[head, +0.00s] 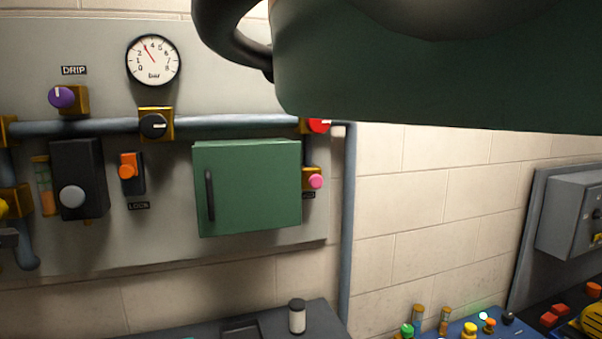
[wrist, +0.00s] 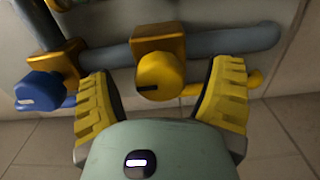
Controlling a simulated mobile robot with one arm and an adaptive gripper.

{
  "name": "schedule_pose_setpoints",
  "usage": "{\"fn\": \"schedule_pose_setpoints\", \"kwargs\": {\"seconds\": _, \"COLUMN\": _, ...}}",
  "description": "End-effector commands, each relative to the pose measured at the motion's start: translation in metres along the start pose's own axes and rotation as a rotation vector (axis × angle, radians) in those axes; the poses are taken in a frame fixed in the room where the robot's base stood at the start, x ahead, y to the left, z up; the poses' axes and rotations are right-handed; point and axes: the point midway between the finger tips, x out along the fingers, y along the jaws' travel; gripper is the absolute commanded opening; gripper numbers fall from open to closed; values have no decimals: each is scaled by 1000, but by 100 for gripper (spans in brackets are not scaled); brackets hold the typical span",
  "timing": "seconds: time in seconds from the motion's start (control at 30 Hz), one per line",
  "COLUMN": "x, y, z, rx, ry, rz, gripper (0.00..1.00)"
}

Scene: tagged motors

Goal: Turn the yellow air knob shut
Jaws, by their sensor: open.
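The yellow air knob (wrist: 160,76) sits on a brass block on a grey-blue pipe in the wrist view. My gripper (wrist: 165,88) is open, with one yellow ridged finger on each side of the knob. Gaps show between the knob and both fingers, so neither seems to touch it. In the head view a yellow knob (head: 3,209) is cut off by the left edge, and I cannot see my gripper clearly there.
A blue knob (wrist: 40,90) stands left of the left finger. In the head view the panel also carries a gauge (head: 153,60) reading near 3, a green cabinet (head: 250,188) and several other knobs.

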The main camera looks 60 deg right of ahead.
Motion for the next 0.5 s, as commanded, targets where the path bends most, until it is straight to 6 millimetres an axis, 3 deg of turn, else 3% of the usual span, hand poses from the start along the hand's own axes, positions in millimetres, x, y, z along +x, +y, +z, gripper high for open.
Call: {"fn": "schedule_pose_setpoints", "kwargs": {"seconds": 0.5, "x": -72, "y": 1, "z": -3, "rx": 0, "ry": 10, "rz": 5, "gripper": 81}}
